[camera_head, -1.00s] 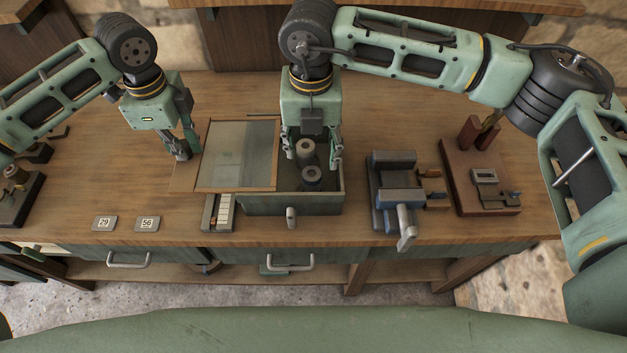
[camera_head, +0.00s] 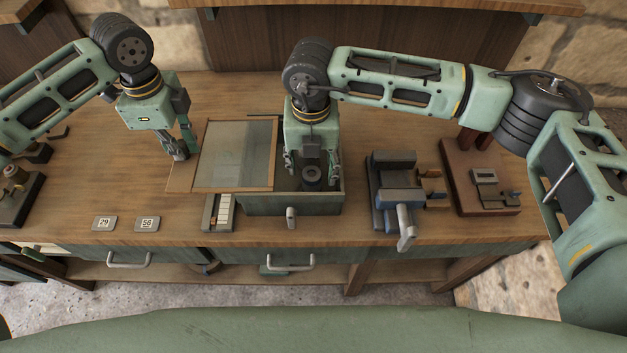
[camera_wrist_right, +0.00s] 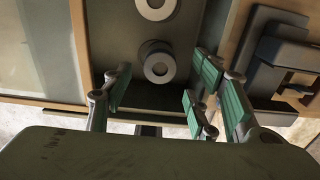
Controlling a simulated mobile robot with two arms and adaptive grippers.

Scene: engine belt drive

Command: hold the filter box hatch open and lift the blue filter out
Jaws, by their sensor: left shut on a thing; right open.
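The filter box (camera_head: 290,205) is a grey-green open-topped box on the bench. A wood-framed glass panel, seemingly its hatch (camera_head: 233,150), lies to its left and leaves the right part uncovered. My left gripper (camera_head: 180,152) is shut at the panel's left edge. My right gripper (camera_head: 312,172) points down into the box opening, open and empty. A dark cylinder with a pale ringed top (camera_head: 312,175) stands between its fingers. In the right wrist view this cylinder (camera_wrist_right: 158,65) and a second one (camera_wrist_right: 155,6) show inside the box. No blue filter can be made out.
A vise (camera_head: 392,190) stands right of the box, and a brown board with a gauge (camera_head: 483,190) further right. Number plates (camera_head: 147,224) and a small keyed block (camera_head: 218,213) lie at the front.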

